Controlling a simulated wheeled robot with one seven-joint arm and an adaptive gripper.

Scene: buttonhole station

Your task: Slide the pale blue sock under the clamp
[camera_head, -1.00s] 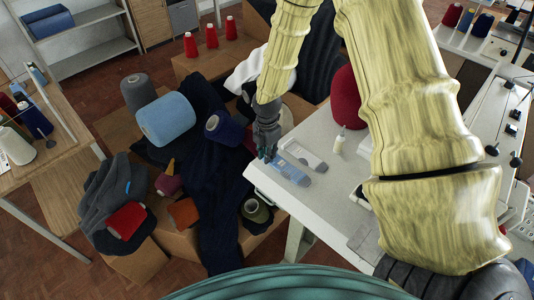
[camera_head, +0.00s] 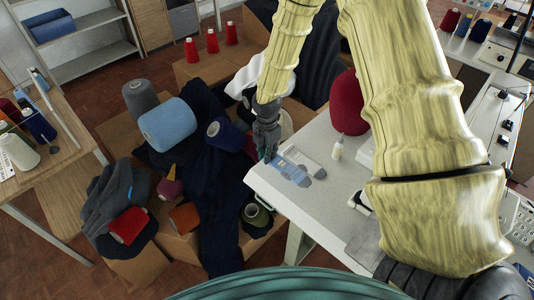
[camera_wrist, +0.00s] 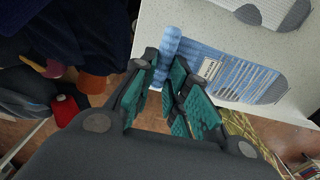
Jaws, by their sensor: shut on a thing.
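The pale blue sock (camera_head: 291,172) lies on the white table top near its left corner. My gripper (camera_head: 267,156) is at the table's edge, at the cuff end of the sock. In the wrist view my gripper (camera_wrist: 164,88) is shut on the cuff, with part of the cuff showing beyond the fingers. I cannot make out the clamp clearly in either view.
A pale grey sock (camera_wrist: 278,12) lies beside the blue one. A red cone (camera_head: 346,104) and a small white bottle (camera_head: 337,151) stand farther along the white table (camera_head: 311,215). Boxes with yarn and dark cloth (camera_head: 214,190) crowd the left.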

